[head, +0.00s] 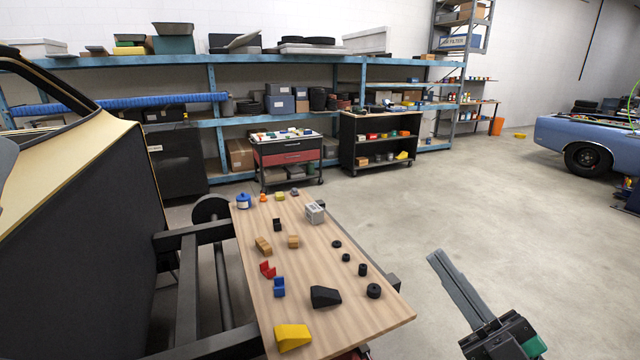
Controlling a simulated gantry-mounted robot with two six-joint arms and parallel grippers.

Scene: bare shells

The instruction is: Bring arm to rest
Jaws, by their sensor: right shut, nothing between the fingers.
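My right gripper (437,258) is at the lower right in the head view. It points up and to the left, and its long grey fingers lie together, shut with nothing between them. It is over the bare concrete floor, to the right of the wooden board (320,268) and apart from it. My left gripper is not in view.
The board carries a yellow wedge (293,337), a black block (325,297), red and blue pieces, and several small black cylinders. A black frame (187,290) and a car body panel (80,240) stand at left.

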